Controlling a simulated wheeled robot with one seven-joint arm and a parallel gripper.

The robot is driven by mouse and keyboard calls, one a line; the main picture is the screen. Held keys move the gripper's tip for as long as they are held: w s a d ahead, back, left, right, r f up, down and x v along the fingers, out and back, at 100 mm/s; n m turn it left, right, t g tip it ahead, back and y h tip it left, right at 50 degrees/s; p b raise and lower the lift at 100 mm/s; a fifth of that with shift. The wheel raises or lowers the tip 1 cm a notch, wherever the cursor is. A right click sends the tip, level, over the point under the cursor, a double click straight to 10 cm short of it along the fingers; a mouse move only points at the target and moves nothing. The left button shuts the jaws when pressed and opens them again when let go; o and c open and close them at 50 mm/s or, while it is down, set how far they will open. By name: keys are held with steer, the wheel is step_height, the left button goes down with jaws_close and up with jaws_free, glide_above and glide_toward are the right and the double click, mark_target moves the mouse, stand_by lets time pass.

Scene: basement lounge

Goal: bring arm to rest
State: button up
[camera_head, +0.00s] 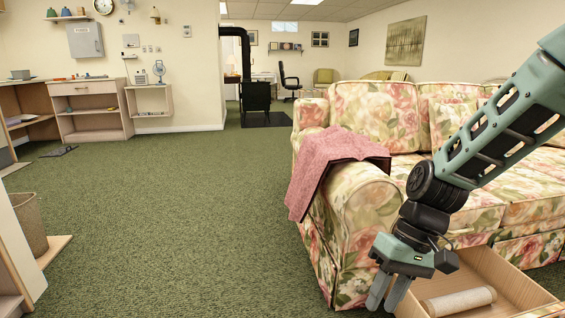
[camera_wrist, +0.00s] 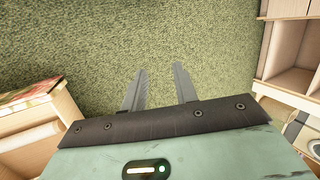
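My arm reaches in from the right in the head view, angled down past the front of the floral sofa. My gripper (camera_head: 386,298) hangs low at its end, fingers pointing down, left of an open wooden box or drawer. In the wrist view my gripper (camera_wrist: 160,68) has its two grey fingers apart, with only green carpet showing between them. It holds nothing. The head view shows the upper arm cut off by the right edge.
The floral sofa (camera_head: 352,217) with a pink blanket (camera_head: 328,160) stands close behind my gripper. The wooden box (camera_head: 509,282) holds a pale roll (camera_head: 459,301). Wooden shelving (camera_head: 92,127) and a wicker basket (camera_head: 30,222) are at left. The middle carpet (camera_head: 190,225) is clear.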

steer(key=s+a+r+n+t+h+p, duration=0.1)
steer(key=s+a+r+n+h, duration=0.15)
steer(key=s, duration=0.55)
steer(key=s+a+r+n+t+h, duration=0.1)
steer(key=s+a+r+n+t, duration=0.2)
steer(key=s, duration=0.6)
step_height(320, 180, up, 38)
steer(key=d+g+p, duration=0.1)
steer(key=p, duration=3.7)
steer(key=shift+w+r, duration=0.15)
steer(key=shift+w, duration=0.25)
